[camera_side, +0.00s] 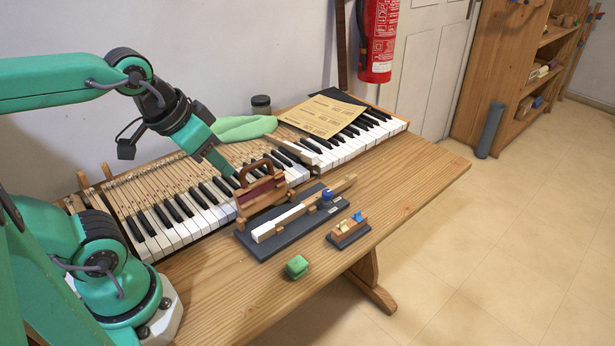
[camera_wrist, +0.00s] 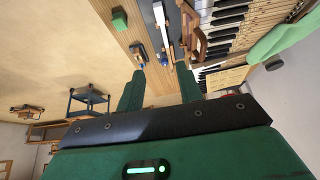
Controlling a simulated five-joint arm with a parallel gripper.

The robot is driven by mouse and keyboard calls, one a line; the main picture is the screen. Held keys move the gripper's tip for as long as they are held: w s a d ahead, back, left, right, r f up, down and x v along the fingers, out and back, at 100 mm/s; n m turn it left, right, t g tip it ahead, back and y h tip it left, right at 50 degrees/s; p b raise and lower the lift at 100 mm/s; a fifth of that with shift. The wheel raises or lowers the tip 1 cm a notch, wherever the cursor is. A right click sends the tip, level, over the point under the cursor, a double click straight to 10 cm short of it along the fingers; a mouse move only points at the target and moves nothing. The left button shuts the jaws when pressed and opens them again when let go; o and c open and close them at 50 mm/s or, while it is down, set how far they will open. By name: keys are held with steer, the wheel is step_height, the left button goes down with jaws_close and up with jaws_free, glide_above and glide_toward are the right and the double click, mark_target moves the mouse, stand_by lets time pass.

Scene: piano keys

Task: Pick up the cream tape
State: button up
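I cannot make out the cream tape for certain. A small pale piece (camera_side: 344,225) sits beside a blue piece (camera_side: 358,217) on a little wooden block (camera_side: 348,233) at the bench's front, and it is too small to tell whether it is the tape. My gripper (camera_side: 234,174) is above the piano keys, just behind and left of the wooden handled holder (camera_side: 262,190). In the wrist view my gripper (camera_wrist: 159,68) shows two green fingers apart, with no object held between them.
A pale wooden key (camera_side: 290,217) lies on a dark tray (camera_side: 258,246). A green block (camera_side: 297,266) is near the front edge. A paper sheet (camera_side: 322,116), green cloth (camera_side: 243,128) and jar (camera_side: 261,104) are at the back. The bench's right end is clear.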

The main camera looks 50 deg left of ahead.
steer(key=shift+w, duration=0.1)
steer(key=shift+c, duration=0.3)
steer(key=g, duration=0.5)
glide_above(343, 225)
step_height(343, 225, down, 12)
steer(key=r, duration=0.1)
steer(key=shift+w+f+g, duration=0.25)
steer(key=shift+f+g, duration=0.05)
steer(key=shift+f, duration=0.5)
steer(key=shift+f, duration=3.9)
jaws_close()
